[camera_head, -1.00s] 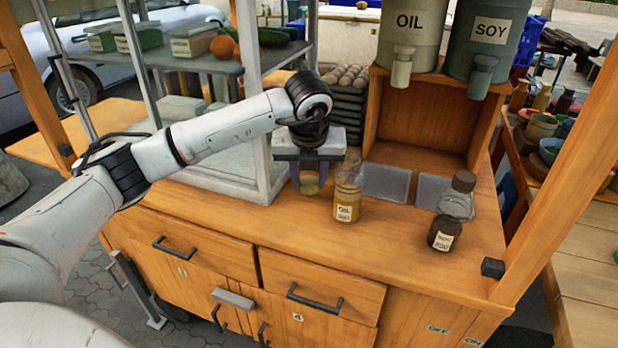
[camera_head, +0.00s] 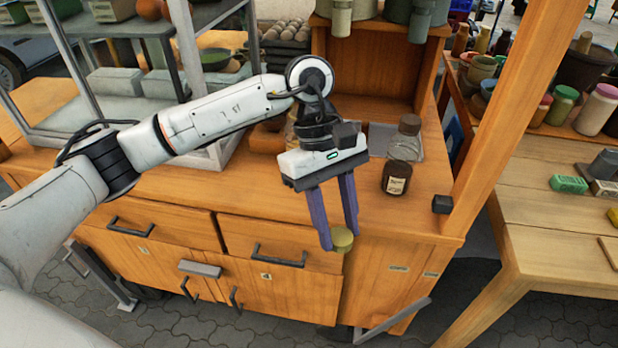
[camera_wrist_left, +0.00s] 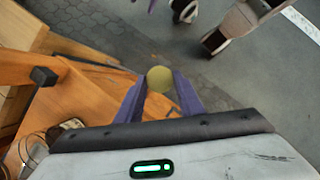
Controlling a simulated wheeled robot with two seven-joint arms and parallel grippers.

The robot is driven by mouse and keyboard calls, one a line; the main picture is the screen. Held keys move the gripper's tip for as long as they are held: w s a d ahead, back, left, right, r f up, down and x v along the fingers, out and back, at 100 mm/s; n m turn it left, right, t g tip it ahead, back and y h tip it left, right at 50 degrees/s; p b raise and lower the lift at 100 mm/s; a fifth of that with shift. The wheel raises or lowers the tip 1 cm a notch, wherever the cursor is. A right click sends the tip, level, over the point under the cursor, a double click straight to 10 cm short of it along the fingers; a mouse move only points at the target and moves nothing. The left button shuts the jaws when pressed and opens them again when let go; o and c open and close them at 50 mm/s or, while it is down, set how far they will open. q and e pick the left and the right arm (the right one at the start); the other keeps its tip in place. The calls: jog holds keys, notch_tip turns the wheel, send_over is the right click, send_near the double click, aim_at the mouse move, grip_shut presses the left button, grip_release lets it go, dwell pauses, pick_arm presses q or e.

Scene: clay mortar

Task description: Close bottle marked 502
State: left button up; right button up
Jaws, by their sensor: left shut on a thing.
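My left gripper (camera_head: 338,240) is shut on a small round olive-yellow lid (camera_head: 342,240), held at its fingertips in front of the counter's front edge. The lid also shows between the purple fingers in the left wrist view (camera_wrist_left: 159,79). A glass bottle with yellow contents (camera_head: 291,134) stands on the counter, mostly hidden behind my gripper and wrist. I cannot read 502 on any label. My right gripper is not in view.
The wooden counter (camera_head: 240,190) has drawers below. A glass-sided case stands at its left, and a wooden post (camera_head: 485,130) rises at its right. A black block (camera_head: 442,204) sits at the counter's right corner. The counter front is mostly clear.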

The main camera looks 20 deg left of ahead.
pick_arm(q)
jog(key=s+d+r+m+g+y, duration=0.1)
jog(key=s+d+m, duration=0.4)
jog(key=m, duration=0.6)
jog(key=shift+s+r+g+y, duration=0.15)
jog(key=shift+s+g+y, duration=0.45)
jog(key=shift+y, duration=0.8)
